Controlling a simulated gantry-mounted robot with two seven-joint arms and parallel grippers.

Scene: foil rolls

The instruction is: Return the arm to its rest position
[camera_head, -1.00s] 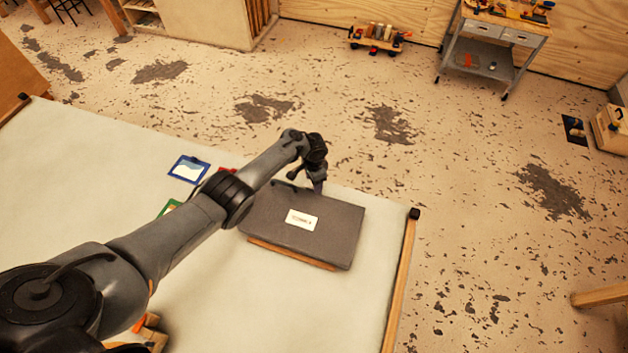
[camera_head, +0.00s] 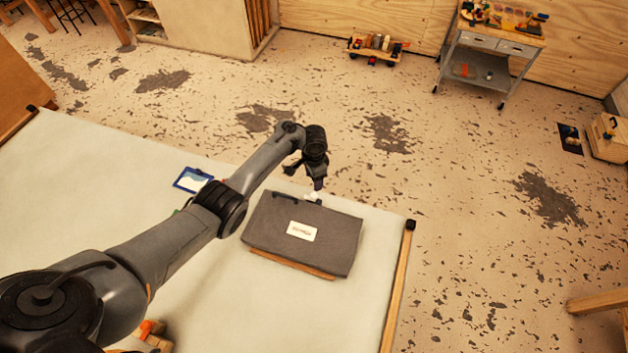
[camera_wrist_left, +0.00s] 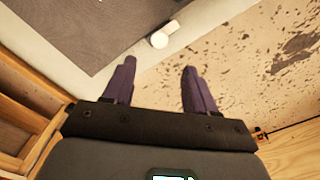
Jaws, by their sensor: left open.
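My left gripper (camera_head: 318,184) is at the far edge of the table, just above and behind a dark grey box with a white label (camera_head: 302,232). In the left wrist view its two purple fingers (camera_wrist_left: 158,82) are apart with nothing between them. A small white roll-like object (camera_head: 312,196) lies by the box's far edge, close under the fingertips. It also shows in the left wrist view (camera_wrist_left: 165,35), beyond the fingers and apart from them. My right gripper is not in view.
The pale table (camera_head: 200,300) has a wooden right edge. A blue-framed card (camera_head: 192,179) lies behind my arm, and orange and wooden pieces (camera_head: 152,334) lie at the front. A tool cart (camera_head: 490,45) and a low trolley (camera_head: 376,47) stand across the open floor.

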